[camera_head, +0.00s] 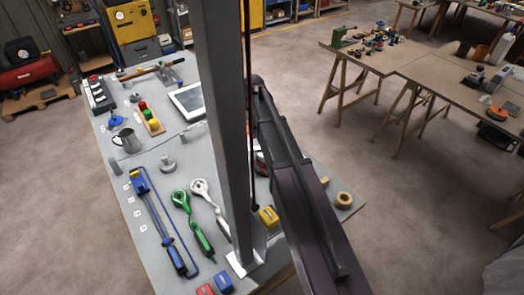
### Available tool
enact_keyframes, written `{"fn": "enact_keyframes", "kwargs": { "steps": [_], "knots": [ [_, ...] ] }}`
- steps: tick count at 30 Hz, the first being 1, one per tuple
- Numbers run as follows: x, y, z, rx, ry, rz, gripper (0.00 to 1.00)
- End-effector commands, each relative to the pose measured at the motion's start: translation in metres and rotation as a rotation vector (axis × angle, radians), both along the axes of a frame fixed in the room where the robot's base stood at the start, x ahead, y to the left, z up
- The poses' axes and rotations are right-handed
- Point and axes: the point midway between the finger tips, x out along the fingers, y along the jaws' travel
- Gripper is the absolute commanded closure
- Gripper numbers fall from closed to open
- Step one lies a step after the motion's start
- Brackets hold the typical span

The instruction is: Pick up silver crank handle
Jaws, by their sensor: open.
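A pale silver crank handle (200,188) lies on the grey workbench (148,230), left of my column. It has a round ring-like head, and its curved shaft runs down and right towards the foot of the column. The column may hide part of its lower end. A green tool of similar shape (182,201) lies close on its left. My dark arm reaches up the picture to the right of the column. My gripper is not in view, so its place relative to the handle cannot be seen.
A blue clamp-like tool (157,220) lies left of the green one. A yellow block (268,217) stands right of the column, with red and blue blocks (223,283) at the near edge. A metal jug (127,140) and tablet (189,100) are farther back.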

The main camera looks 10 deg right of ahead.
Motion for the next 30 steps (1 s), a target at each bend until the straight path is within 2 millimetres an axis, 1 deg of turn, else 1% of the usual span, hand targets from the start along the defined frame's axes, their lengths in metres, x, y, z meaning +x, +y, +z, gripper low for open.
{"fn": "enact_keyframes", "kwargs": {
  "steps": [5,10,30],
  "knots": [
    [0.000,0.000,-0.002,0.000,0.000,0.001,0.26],
    [0.000,0.001,-0.010,0.000,0.000,0.002,0.26],
    [0.000,0.002,-0.062,0.000,0.000,0.003,0.26]
  ]
}}
